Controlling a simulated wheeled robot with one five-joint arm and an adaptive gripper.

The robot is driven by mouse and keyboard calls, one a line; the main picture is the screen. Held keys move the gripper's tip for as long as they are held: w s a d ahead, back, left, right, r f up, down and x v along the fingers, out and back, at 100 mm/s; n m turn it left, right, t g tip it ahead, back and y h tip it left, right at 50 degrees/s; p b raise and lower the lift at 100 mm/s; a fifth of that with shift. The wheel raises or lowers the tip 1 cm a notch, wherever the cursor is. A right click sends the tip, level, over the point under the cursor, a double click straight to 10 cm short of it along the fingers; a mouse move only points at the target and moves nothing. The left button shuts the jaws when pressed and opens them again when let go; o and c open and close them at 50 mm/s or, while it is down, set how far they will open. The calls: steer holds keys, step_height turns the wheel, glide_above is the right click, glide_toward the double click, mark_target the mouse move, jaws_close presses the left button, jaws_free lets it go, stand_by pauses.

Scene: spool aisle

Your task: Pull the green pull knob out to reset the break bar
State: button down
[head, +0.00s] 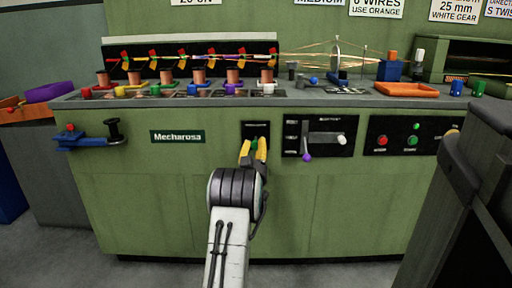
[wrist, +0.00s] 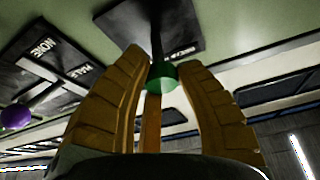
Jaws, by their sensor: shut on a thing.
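The green pull knob (wrist: 161,76) sits between the two yellow fingers of my gripper (wrist: 162,70) in the wrist view. A dark shaft (wrist: 156,35) runs from the knob to a black plate (wrist: 185,28) on the machine front. In the head view, my gripper (head: 254,150) is at the lower part of this small black plate (head: 255,127), in the middle of the green cabinet. The fingers are shut on the knob and hide most of it there. How far the shaft stands out is hard to judge.
To the right are a lever panel (head: 320,138) with a purple-ended lever (head: 307,157) and a button panel (head: 400,136). A blue bracket (head: 90,140) juts out on the left. Spools (head: 185,78) line the top. A dark post (head: 478,190) stands close at right.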

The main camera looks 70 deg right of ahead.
steer(key=shift+a, duration=0.1)
steer(key=c, duration=0.9)
jaws_free()
steer(key=shift+w, duration=0.1)
steer(key=shift+o, duration=0.2)
steer(key=v, duration=1.2)
